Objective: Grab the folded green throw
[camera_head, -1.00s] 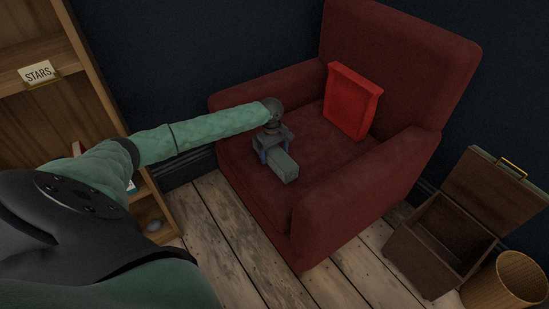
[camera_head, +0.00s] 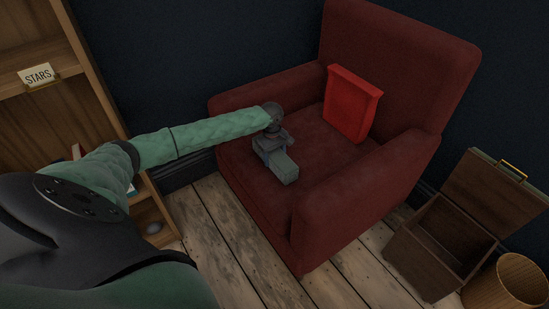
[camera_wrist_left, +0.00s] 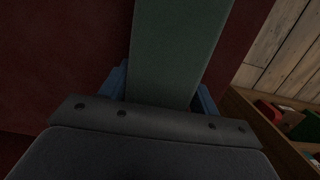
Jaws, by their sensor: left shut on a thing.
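The folded green throw (camera_head: 283,166) is a grey-green block on the seat of the red armchair (camera_head: 330,221), near its front left. My left gripper (camera_head: 271,146) is over the throw's far end and shut on it. In the left wrist view the throw (camera_wrist_left: 178,45) runs up from between the two blue fingers of the gripper (camera_wrist_left: 161,92), one on each side of it. Whether the throw still touches the seat is hard to tell. My right gripper is not in view.
A red cushion (camera_head: 352,104) leans at the seat's back. An open wooden chest (camera_head: 430,255) and a round basket (camera_head: 508,283) stand on the floor at the right. A wooden bookshelf (camera_head: 94,92) with a "STARS" label is at the left. Bare floorboards lie before the chair.

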